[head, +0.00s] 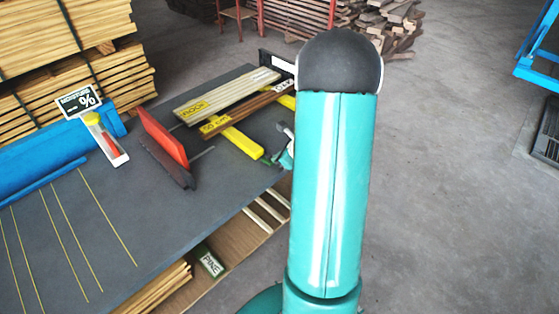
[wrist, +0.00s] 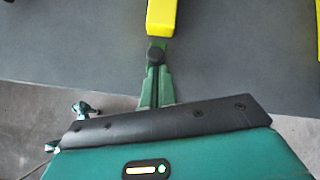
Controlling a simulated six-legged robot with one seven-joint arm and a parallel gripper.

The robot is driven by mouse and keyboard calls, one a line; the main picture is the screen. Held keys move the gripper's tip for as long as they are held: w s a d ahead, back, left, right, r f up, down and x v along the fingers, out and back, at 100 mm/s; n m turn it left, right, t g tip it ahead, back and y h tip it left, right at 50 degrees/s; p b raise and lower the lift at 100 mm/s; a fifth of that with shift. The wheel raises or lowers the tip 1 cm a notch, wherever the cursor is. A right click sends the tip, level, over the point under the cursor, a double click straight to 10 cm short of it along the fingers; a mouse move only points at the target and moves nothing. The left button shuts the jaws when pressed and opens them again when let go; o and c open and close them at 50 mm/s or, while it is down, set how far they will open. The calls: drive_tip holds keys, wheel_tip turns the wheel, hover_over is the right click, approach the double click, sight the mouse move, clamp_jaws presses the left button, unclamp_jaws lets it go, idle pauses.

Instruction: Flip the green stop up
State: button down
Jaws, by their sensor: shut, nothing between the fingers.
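The green stop (head: 268,160) is a small dark green piece at the near end of a yellow bar (head: 240,141) on the grey table. It looks low against the bar's end; its exact tilt is too small to tell. In the wrist view a little of the stop (wrist: 165,45) shows at the end of the yellow bar (wrist: 162,16), mostly hidden behind my fingertips. My gripper (wrist: 155,57) is shut and empty, its dark tip right at the stop; I cannot tell whether they touch. In the head view my gripper (head: 286,150) is partly hidden by my arm.
The grey table (head: 100,225) carries a red-orange upright plate (head: 163,136), labelled boards (head: 225,97), a blue roll (head: 40,150) and a moisture sign (head: 78,101). Stacked timber stands at the left and back. Concrete floor is open at the right.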

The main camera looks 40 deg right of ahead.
drive_tip(key=w+r+g, duration=0.2)
drive_tip(key=g, duration=0.1)
drive_tip(key=shift+a+g, duration=0.1)
drive_tip(key=shift+g, duration=0.2)
drive_tip(key=w+g, duration=0.1)
drive_tip(key=w+r+g, duration=0.1)
drive_tip(key=g, duration=0.1)
drive_tip(key=w+g, duration=0.1)
drive_tip(key=g, duration=0.1)
drive_tip(key=shift+w+r+g, duration=0.2)
drive_tip(key=shift+w+g, duration=0.1)
drive_tip(key=shift+w, duration=0.1)
drive_tip(key=w+g, duration=0.2)
drive_tip(key=g, duration=0.1)
drive_tip(key=shift+w+g, duration=0.1)
drive_tip(key=shift+g, duration=0.2)
drive_tip(key=shift+r+m, duration=0.1)
drive_tip(key=shift+m, duration=0.2)
drive_tip(key=shift+r, duration=0.8)
